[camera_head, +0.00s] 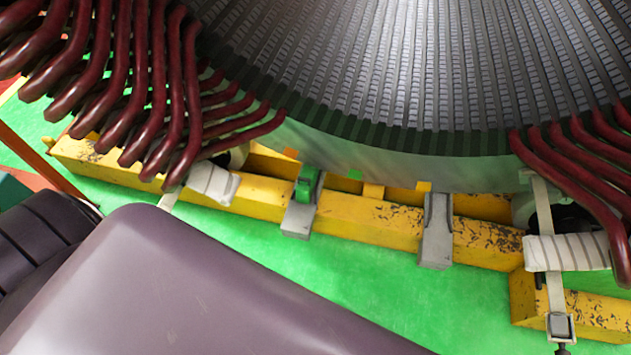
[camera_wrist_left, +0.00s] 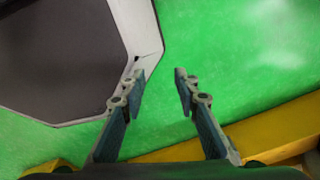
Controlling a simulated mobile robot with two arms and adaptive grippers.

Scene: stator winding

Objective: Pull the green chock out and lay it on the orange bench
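The green chock (camera_head: 307,184) sits on a grey block (camera_head: 299,218) at the yellow beam, under the rim of the stator (camera_head: 400,150) in the head view. My left gripper (camera_wrist_left: 160,74) shows only in the left wrist view. It is open and empty, with its two fingers apart over green floor. The chock cannot be made out in that view. No orange bench is clearly visible; an orange bar (camera_head: 40,160) shows at the left edge, and I cannot tell whether it belongs to the bench. My right gripper is in neither view.
The yellow beam (camera_head: 380,222) runs along under the stator, with a second grey block (camera_head: 436,232) to the right. Dark red coil ends (camera_head: 150,90) overhang at the left and right. Green floor (camera_head: 370,290) in front of the beam is clear.

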